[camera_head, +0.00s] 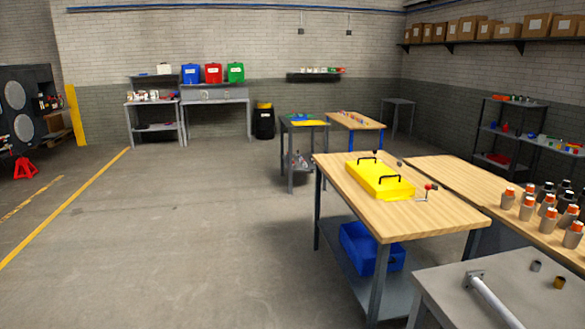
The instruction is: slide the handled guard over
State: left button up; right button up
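The handled guard is likely the yellow box-shaped cover (379,183) with two black handles on top. It lies on the light wooden top of a workbench (425,212) right of centre in the head view. A small lever with red knobs (428,190) is at its right end. Neither of my grippers is in view, and nothing is seen touching the cover.
A blue bin (372,250) sits on the bench's lower shelf. Several orange-capped bottles (548,208) stand on the bench at right. A grey table (450,290) with a pale rod is at bottom right. Open floor (190,240) lies to the left.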

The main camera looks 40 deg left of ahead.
aim_at(377, 173)
jog(key=i+j+u, duration=0.4)
jog(key=i+u, duration=0.15)
jog(key=i, duration=0.15)
jog(key=i+j+u, duration=0.1)
jog(key=i+u, duration=0.15)
jog(key=i, duration=0.15)
